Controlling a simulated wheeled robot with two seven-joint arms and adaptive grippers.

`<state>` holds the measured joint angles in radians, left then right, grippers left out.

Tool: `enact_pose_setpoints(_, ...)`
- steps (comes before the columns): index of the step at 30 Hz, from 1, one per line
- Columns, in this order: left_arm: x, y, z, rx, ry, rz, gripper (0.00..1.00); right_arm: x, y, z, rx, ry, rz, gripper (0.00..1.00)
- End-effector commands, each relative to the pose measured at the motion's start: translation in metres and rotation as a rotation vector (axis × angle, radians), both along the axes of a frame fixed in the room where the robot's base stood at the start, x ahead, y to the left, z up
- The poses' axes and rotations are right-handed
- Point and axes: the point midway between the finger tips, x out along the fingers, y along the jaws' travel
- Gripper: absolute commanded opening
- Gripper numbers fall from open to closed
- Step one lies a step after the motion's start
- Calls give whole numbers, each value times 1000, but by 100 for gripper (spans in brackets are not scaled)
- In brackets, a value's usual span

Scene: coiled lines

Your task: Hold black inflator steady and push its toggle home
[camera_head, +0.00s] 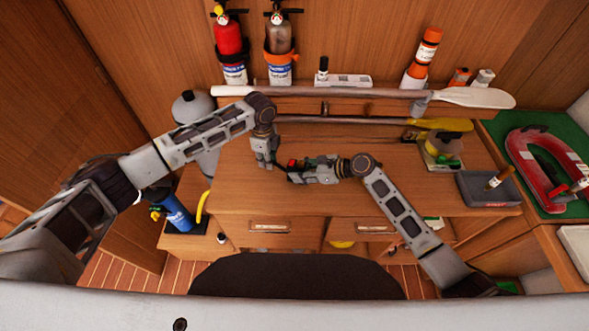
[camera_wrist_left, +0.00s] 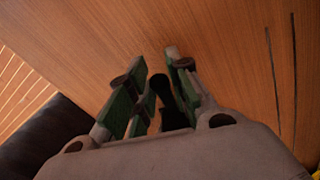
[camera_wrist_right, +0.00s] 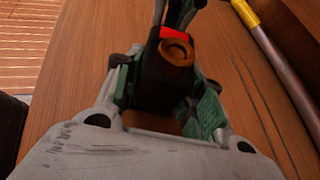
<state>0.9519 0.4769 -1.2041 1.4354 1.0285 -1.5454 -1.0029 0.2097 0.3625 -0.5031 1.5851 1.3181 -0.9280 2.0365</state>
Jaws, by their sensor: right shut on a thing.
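The black inflator (camera_wrist_right: 154,75) is between the fingers of my right gripper (camera_wrist_right: 165,100), shut on it. A red patch and a round orange-brown part show at its far end in the right wrist view. In the head view the inflator is small, with a red spot (camera_head: 292,163), just above the desk. My left gripper (camera_head: 268,165) points down close beside it. In the left wrist view my left gripper (camera_wrist_left: 158,75) has its fingers apart, with a dark piece (camera_wrist_left: 162,90) between them. I cannot tell whether that is the toggle or whether they touch it.
The wooden desk (camera_head: 300,195) is mostly clear around the grippers. Two paddles (camera_head: 350,94) lie along its back. A grey tray (camera_head: 487,197) stands at the right, beside a red horseshoe-shaped item (camera_head: 530,165). A blue cylinder (camera_head: 178,214) stands below the left.

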Motion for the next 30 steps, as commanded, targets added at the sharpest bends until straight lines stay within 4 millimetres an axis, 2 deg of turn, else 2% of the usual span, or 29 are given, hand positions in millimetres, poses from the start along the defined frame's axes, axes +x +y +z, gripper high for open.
enact_pose_setpoints(3,0,0,0,0,0,0,5,0,0,-1,-2,1,0,20)
enact_pose_setpoints(30,-3,-9,13,-2,1,-2,5,0,0,-1,-2,1,0,20)
